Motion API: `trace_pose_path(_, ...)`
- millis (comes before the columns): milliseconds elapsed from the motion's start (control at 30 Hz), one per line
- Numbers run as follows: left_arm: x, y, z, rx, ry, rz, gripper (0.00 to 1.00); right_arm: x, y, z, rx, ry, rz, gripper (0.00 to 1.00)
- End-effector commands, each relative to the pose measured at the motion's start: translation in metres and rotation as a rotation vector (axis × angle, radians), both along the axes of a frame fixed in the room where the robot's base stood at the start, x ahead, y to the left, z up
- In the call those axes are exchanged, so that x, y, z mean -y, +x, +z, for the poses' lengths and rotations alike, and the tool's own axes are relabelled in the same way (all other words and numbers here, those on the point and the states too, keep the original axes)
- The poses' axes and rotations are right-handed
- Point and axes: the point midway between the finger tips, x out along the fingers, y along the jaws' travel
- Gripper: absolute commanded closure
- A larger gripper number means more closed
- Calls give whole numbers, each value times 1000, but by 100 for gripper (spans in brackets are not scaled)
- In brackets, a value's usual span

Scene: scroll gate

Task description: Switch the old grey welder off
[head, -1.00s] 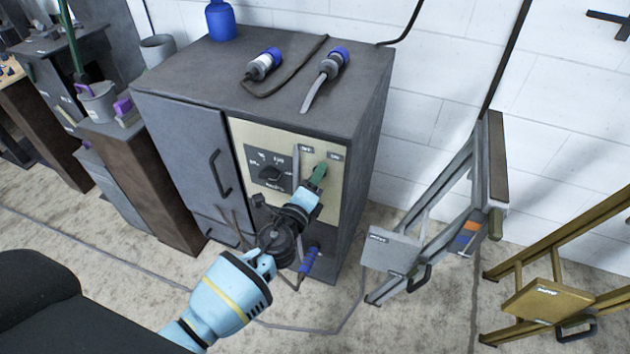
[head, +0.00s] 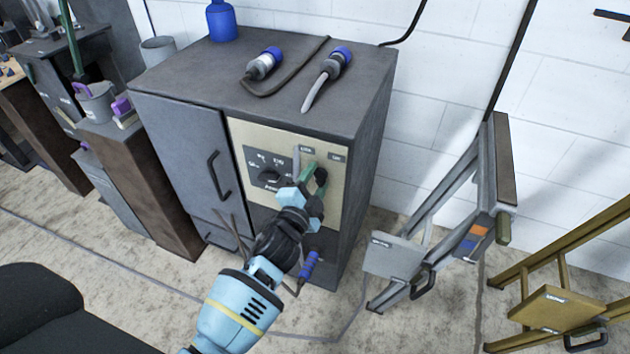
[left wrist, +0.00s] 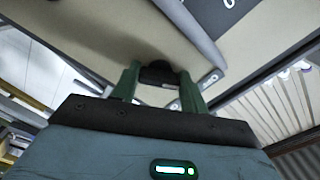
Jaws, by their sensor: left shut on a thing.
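The old grey welder (head: 180,135) is a dark grey cabinet with a beige control panel (head: 335,200) on its front right. The panel carries a black dial (head: 269,178) on a dark plate. My left gripper (head: 311,177), with green fingers, is at the panel's upper right. It is shut on a small black knob (head: 321,177). The left wrist view shows the black knob (left wrist: 158,72) between the two green fingers, close to the panel face. The fingers partly hide the knob, and I cannot read its setting. My right gripper is not in view.
Two blue-ended plugs (head: 263,63) with cables and a blue bottle (head: 221,20) are on the cabinet top. A grey folding ladder (head: 440,215) and a yellow one (head: 560,290) stand at the right. A grey bucket (head: 98,103) is at the left. Open floor lies in front.

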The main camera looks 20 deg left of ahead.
Motion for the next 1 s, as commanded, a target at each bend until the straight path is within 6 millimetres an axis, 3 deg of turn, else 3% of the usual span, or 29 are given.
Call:
trace_pose_path(400,0,0,-1,-8,-186,0,79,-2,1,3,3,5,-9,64)
trace_pose_path(967,0,0,-1,-9,-216,0,79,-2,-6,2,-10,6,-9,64)
trace_pose_path(1000,0,0,-1,-9,-216,0,51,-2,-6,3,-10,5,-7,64)
